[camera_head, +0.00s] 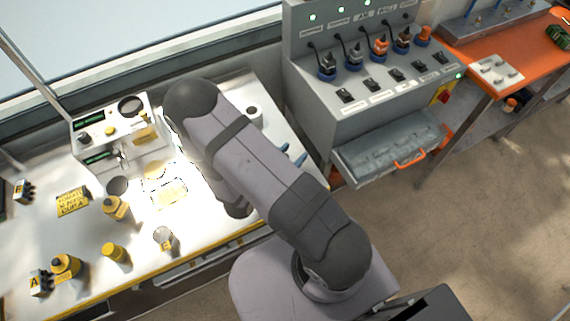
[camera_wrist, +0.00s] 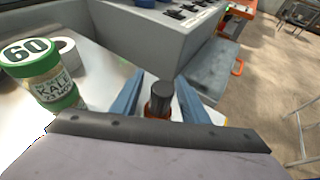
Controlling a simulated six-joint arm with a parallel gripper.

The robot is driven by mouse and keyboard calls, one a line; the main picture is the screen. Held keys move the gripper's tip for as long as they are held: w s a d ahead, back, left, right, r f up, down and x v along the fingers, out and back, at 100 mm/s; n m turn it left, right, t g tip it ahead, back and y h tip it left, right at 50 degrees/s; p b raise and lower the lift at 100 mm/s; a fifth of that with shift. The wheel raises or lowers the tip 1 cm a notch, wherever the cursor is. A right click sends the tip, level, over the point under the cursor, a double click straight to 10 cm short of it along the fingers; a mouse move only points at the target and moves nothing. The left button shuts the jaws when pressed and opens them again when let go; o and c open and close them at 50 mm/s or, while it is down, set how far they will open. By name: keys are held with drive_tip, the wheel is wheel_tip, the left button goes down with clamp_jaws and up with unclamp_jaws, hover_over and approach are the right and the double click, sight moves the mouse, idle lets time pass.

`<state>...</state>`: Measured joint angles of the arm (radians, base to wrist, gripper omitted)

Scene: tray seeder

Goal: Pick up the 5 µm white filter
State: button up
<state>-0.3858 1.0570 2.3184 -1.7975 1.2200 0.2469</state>
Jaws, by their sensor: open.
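I cannot make out a 5 µm label or a clear white filter in either view. In the wrist view, the two blue fingers of my gripper (camera_wrist: 162,92) are open, with a dark-capped, orange-bodied cylinder (camera_wrist: 160,97) showing between them; I cannot tell if they touch it. In the head view, the gripper's blue fingers (camera_head: 294,157) show past my arm, near the bench's right end. My arm hides part of the bench.
Yellow bottles, including one front bottle (camera_head: 115,252), stand on the bench's left.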

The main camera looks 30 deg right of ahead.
clamp_jaws()
idle(0.4)
wheel_tip(320, 180, up, 10)
drive_tip(key=shift+b, duration=0.45)
idle(0.4)
